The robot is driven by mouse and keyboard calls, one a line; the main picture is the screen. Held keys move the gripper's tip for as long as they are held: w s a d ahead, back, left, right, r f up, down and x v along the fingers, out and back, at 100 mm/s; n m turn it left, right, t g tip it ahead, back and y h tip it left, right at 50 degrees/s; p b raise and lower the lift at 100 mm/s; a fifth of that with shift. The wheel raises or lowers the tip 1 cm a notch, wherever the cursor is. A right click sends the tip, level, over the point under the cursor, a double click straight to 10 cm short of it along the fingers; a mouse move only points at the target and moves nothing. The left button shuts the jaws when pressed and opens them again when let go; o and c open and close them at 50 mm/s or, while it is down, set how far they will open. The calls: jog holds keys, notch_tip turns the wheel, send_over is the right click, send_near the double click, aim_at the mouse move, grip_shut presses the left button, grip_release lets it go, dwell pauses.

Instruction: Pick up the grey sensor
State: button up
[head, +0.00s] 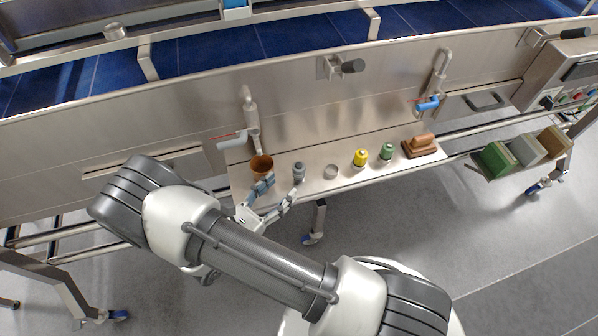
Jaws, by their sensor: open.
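The grey sensor (299,168) appears as a small dark grey upright piece on the metal shelf, towards its left end. My gripper (279,187) is open over the front left of the shelf. Its right finger ends close to the front of the grey sensor, and its left finger overlaps the front of a brown cup. The sensor is not between the fingers. I cannot tell whether the right finger touches it.
The metal shelf (344,183) also bears the brown cup (262,164), a low metal ring (331,171), a yellow piece (361,157), a green piece (387,151) and a brown block (421,144). Taps with a grey handle (231,141) and a blue handle (428,104) stand behind.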

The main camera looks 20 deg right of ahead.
aim_at(295, 172)
jog(key=b+x, duration=0.1)
jog(key=x, duration=0.8)
jog(key=shift+w+r+b, duration=0.1)
jog(key=shift+r+b, duration=0.1)
jog(key=shift+b, duration=0.15)
jog(key=shift+c, duration=0.2)
jog(key=c, duration=1.2)
jog(key=shift+o, duration=0.2)
jog(key=shift+r, duration=0.1)
notch_tip(295, 172, up, 20)
jog(key=p, duration=0.6)
jog(key=o, duration=0.4)
grip_shut()
